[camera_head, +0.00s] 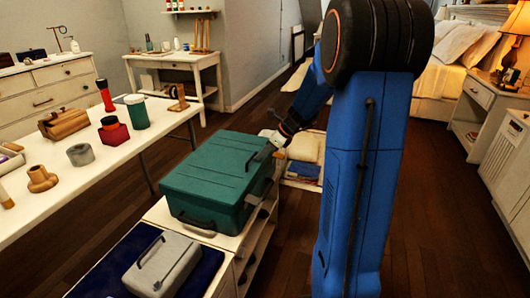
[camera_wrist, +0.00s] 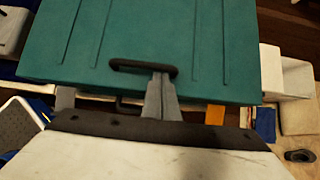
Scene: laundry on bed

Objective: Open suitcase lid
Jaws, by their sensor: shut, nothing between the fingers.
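The teal suitcase (camera_head: 215,178) lies flat on a white cabinet, its ribbed lid down. A dark handle (camera_head: 250,160) sits on top of the lid near its right edge; it also shows in the wrist view (camera_wrist: 128,64). Another dark handle (camera_head: 197,227) is on the suitcase's front side. My gripper (camera_head: 268,152) is over the lid's right edge, at the top handle. In the wrist view its grey fingers (camera_wrist: 160,78) are together with nothing between them. Their tips overlap the handle's right end; I cannot tell whether they touch it.
A grey case (camera_head: 163,264) with a handle lies on dark blue cloth in front of the suitcase. A long white table (camera_head: 80,185) with several small objects stands at the left. Folded cloths (camera_head: 304,150) lie behind the suitcase. The wooden floor (camera_head: 430,200) at right is clear.

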